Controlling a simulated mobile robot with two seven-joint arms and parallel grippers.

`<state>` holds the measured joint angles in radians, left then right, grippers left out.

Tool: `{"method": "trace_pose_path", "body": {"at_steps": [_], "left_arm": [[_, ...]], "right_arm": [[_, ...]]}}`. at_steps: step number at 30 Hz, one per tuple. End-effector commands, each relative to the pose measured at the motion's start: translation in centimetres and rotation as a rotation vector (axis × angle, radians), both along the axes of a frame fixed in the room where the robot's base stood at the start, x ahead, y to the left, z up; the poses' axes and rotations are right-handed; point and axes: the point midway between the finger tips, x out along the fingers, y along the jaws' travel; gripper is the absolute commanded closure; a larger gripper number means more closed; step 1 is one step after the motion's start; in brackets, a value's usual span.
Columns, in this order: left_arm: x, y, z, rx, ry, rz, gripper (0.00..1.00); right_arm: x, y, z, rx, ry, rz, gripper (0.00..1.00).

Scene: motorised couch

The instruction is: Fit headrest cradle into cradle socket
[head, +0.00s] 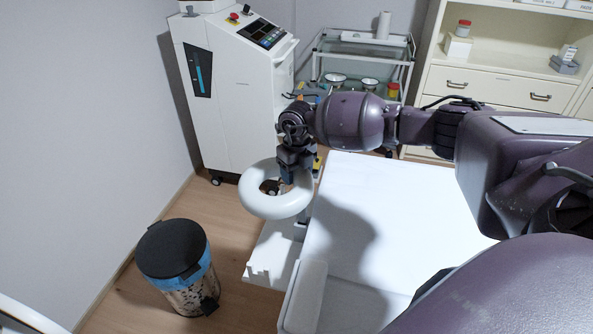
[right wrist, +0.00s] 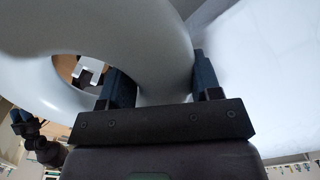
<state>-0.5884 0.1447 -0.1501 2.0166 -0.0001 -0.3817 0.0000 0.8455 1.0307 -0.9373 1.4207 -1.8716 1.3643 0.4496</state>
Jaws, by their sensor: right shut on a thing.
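The headrest cradle (head: 262,204) is a white padded ring with an open middle. My right gripper (head: 288,172) is shut on its far right side. In the right wrist view my right gripper (right wrist: 160,90) has one dark finger on each side of the ring (right wrist: 160,45). The ring hangs over the couch's end bracket, beside the couch top. The cradle socket cannot be made out clearly; a white pronged fitting (head: 258,270) stands on the bracket and shows through the ring's hole (right wrist: 90,72). What seems my left gripper (right wrist: 22,120) is small in the right wrist view.
The white couch top (head: 370,200) lies right of the ring, with a side pad (head: 304,295) near it. A black-lidded bin (head: 175,250) stands on the floor at left. A white console (head: 235,100), a trolley (head: 365,55) and drawers (head: 500,85) stand behind.

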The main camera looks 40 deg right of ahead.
Motion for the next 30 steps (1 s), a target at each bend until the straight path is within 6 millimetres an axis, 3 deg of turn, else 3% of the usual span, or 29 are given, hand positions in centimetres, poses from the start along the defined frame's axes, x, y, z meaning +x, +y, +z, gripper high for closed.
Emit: {"method": "trace_pose_path", "body": {"at_steps": [30], "left_arm": [[-0.3, 0.0, -1.0, 0.000, 0.012, 0.000, 0.57]], "right_arm": [[0.0, 0.0, -1.7, 0.001, -0.002, 0.000, 0.80]]}}
